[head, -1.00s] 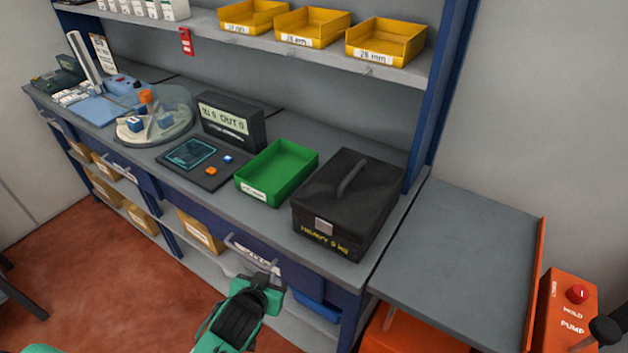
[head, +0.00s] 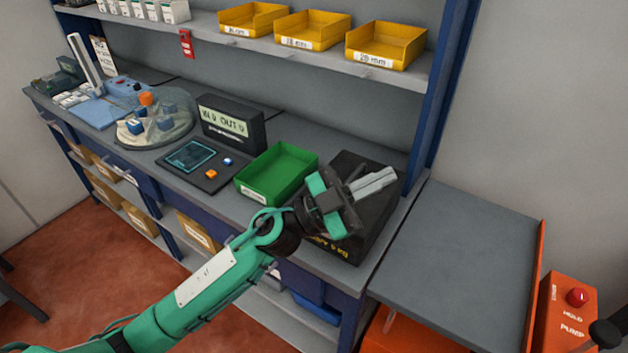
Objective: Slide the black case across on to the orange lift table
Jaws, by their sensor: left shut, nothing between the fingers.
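The black case (head: 383,213) stands at the right end of the grey workbench, marked with yellow writing on its front. My left gripper (head: 388,178) is over the top of the case, its fingers shut and empty, pointing right. The gripper and wrist hide the case's handle and much of its lid and front; I cannot tell whether they touch it. The orange lift table has a grey top (head: 462,250) beside the bench's right end, with nothing on it and an orange edge on its far right side. My right gripper is not in view.
A green tray (head: 272,178) sits just left of the case. Further left are a black display box (head: 232,124), a dark pad (head: 190,160) and a clear-domed round device (head: 152,125). A blue post (head: 447,90) rises behind the case. An orange pump box (head: 566,310) stands right of the lift table.

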